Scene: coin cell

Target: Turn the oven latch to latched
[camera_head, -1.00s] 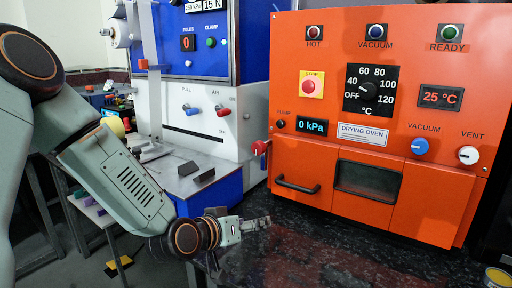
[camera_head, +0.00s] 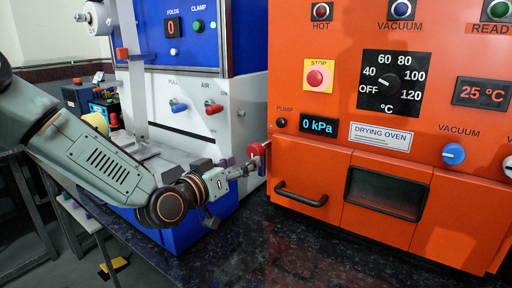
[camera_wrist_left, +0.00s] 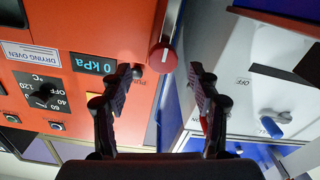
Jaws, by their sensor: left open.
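The drying oven (camera_head: 385,230) is a large orange cabinet with a dark handle and a small window in its front. Its red latch knob (camera_head: 259,149) sits at the left edge of the front. In the left wrist view the latch (camera_wrist_left: 164,52) is a red knob with a pale line on it. My left gripper (camera_head: 248,166) is open beside the latch. In the wrist view its two fingertips (camera_wrist_left: 165,73) stand on either side of the knob's near end. I cannot tell whether they touch it. My right gripper is out of view.
A white and blue machine (camera_head: 185,100) with blue and red switches stands close to the oven's left. The red AIR switch (camera_head: 213,107) is above my gripper. The dark speckled counter (camera_head: 275,240) in front of the oven is clear.

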